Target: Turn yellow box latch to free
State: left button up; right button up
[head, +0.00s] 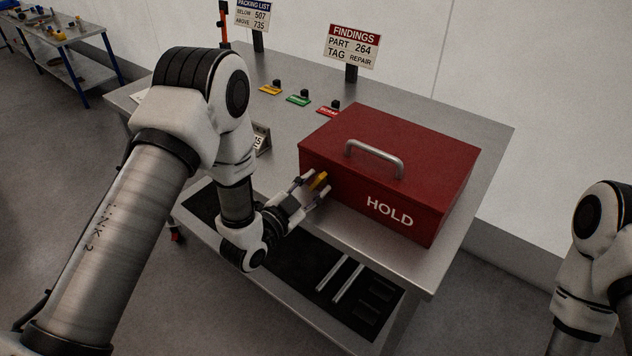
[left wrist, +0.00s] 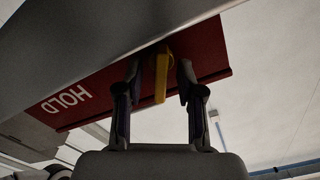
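A red metal box (head: 390,165) marked HOLD sits on the steel table, with a grey handle (head: 375,158) on its closed lid. In the left wrist view the yellow latch (left wrist: 161,76) is an upright bar in front of the red box (left wrist: 95,92). My left gripper (head: 313,188) is at that face. In the left wrist view my left gripper's fingers (left wrist: 160,88) are open, one on each side of the latch, with gaps showing. My right gripper is out of view.
A FINDINGS sign (head: 352,47) and a PACKING LIST sign (head: 253,15) stand at the back. A dark shelf (head: 355,295) lies below.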

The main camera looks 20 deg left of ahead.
pick_arm(q)
jog(key=shift+w, duration=0.4)
grip_shut()
